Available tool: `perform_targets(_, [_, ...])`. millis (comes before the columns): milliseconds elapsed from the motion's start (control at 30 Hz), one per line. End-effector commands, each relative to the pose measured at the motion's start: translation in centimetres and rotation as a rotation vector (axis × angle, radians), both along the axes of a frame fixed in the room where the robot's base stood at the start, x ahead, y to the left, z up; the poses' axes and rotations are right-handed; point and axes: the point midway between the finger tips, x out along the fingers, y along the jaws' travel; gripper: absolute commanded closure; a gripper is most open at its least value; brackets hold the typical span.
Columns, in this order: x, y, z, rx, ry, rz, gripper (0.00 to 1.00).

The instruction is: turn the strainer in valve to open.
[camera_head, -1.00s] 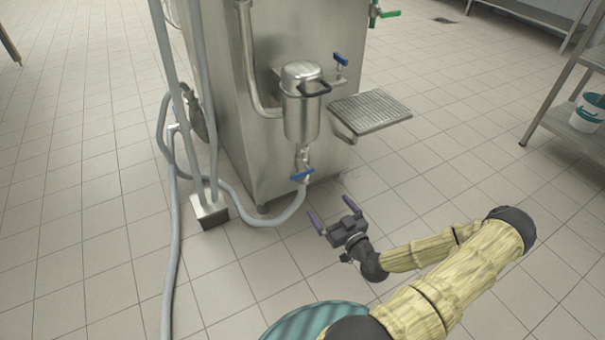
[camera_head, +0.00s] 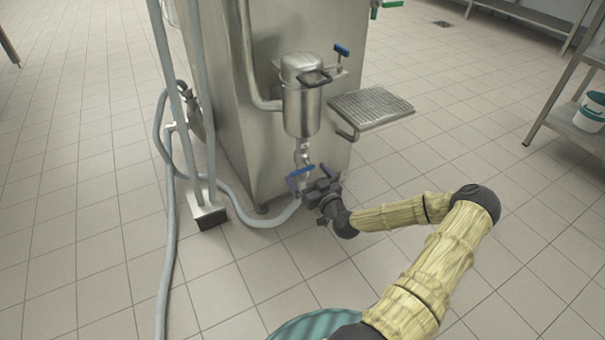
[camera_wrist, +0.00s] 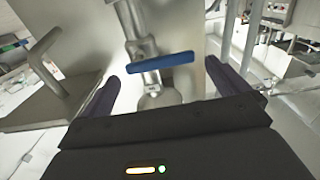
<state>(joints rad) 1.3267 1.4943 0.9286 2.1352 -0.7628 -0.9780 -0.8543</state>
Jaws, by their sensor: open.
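The steel strainer pot (camera_head: 301,108) hangs on the front of the machine. Below it, a valve with a blue lever (camera_head: 299,171) sits on the outlet pipe; the lever lies across the pipe, slightly tilted. A second blue lever (camera_head: 342,50) is at the upper right of the pot. My gripper (camera_head: 309,177) is open at the lower valve, its purple fingers close to the blue lever. In the wrist view, the lower lever (camera_wrist: 161,62) shows between and beyond the two spread fingers, with no contact visible. Nothing is held.
A grey hose (camera_head: 262,219) runs from the lower valve along the floor. A squeegee (camera_head: 208,215) stands to the left. A steel drip tray (camera_head: 371,108) juts out to the right above my gripper.

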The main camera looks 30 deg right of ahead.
Motion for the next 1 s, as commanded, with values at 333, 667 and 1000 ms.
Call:
perform_targets(333, [3.8,0.2,0.0,0.001,-0.001,0.000,0.00])
perform_targets(667, [3.8,0.1,0.0,0.001,0.000,0.000,0.16])
perform_targets(1000, [3.8,0.1,0.0,0.002,0.000,-0.001,0.58])
